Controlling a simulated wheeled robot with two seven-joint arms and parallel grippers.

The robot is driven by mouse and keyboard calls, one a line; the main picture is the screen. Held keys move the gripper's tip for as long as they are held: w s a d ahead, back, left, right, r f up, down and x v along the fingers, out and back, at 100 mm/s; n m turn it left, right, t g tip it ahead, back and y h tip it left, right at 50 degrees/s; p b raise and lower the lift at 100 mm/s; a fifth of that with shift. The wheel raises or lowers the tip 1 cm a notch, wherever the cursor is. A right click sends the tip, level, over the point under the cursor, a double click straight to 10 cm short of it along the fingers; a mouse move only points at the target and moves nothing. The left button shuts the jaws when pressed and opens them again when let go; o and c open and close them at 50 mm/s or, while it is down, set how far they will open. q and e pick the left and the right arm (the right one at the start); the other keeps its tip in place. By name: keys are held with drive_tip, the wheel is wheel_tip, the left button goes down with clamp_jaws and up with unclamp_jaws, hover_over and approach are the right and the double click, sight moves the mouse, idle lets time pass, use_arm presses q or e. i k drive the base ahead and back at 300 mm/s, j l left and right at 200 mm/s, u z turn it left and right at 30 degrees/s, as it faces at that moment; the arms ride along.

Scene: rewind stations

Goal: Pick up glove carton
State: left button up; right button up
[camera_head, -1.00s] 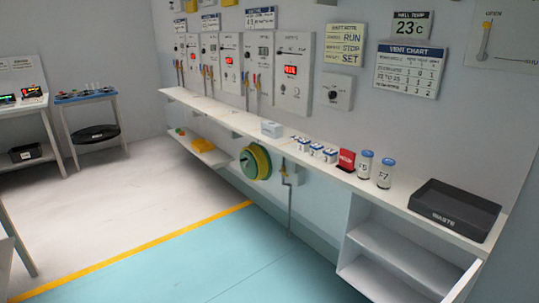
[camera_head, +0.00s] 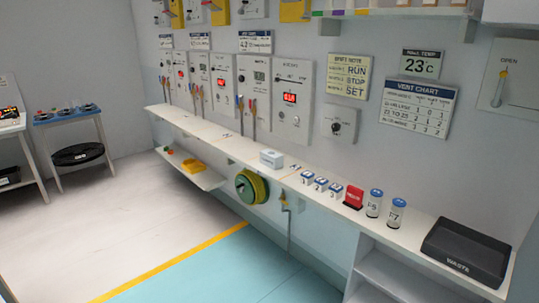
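A small pale grey-blue box (camera_head: 271,159), which looks like the glove carton, sits on the long white wall shelf (camera_head: 222,143), near its middle. Its label is too small to read. Nothing touches it from above. Neither of my grippers is in view.
Right of the box on the shelf stand several small blue-and-white blocks (camera_head: 321,185), a red block (camera_head: 353,197), two blue-capped jars (camera_head: 374,203) and a black waste tray (camera_head: 466,250). A green-yellow reel (camera_head: 252,187) hangs below. The floor (camera_head: 160,237) in front is clear.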

sight(268, 157)
drive_tip(key=i+j+z, duration=0.1)
drive_tip(key=i+j, duration=0.65)
drive_tip(key=i+j+z, duration=0.15)
drive_tip(key=i+j, duration=0.2)
drive_tip(key=j, duration=0.2)
drive_tip(key=i+j+z, duration=0.1)
drive_tip(key=i+j, duration=0.25)
drive_tip(key=j, duration=0.15)
